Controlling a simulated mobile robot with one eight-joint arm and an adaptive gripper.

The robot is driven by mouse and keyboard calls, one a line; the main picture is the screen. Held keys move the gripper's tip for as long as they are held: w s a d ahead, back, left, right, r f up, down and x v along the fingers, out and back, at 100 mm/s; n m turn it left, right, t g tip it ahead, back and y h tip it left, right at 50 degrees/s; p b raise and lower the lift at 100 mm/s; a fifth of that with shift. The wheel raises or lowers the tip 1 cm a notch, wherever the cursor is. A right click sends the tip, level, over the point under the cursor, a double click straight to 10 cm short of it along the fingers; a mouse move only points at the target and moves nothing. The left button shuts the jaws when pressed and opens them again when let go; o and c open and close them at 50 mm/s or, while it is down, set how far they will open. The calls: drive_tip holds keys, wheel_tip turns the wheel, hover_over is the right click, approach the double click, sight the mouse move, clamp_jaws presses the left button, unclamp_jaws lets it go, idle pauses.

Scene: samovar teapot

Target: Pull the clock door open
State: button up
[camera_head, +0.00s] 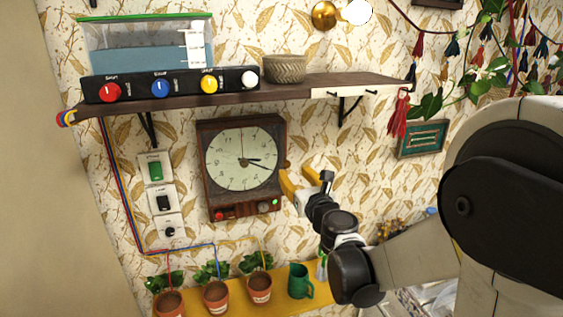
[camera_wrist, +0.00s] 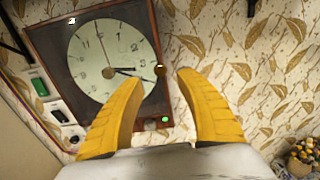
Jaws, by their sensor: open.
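The clock (camera_head: 242,158) hangs on the wall under the shelf, a dark wooden case with a pale round dial. Its front looks closed. My gripper (camera_head: 298,176) is just right of the clock's right edge. In the wrist view its two yellow fingers (camera_wrist: 160,80) are apart, with the knob appearing between the tips. Nothing is held. I cannot tell whether either finger touches the knob.
A wooden shelf (camera_head: 318,82) with a water tank (camera_head: 150,52) and a woven basket (camera_head: 284,69) is above. Switches (camera_head: 155,170) are left of the clock. Potted plants (camera_head: 216,296) and a green jug (camera_head: 299,281) stand on a yellow shelf below. A framed picture (camera_head: 422,139) hangs right.

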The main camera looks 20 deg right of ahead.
sight(288, 164)
drive_tip(key=w, duration=0.7)
drive_tip(key=shift+c, duration=0.5)
drive_tip(key=shift+s, duration=0.1)
clamp_jaws()
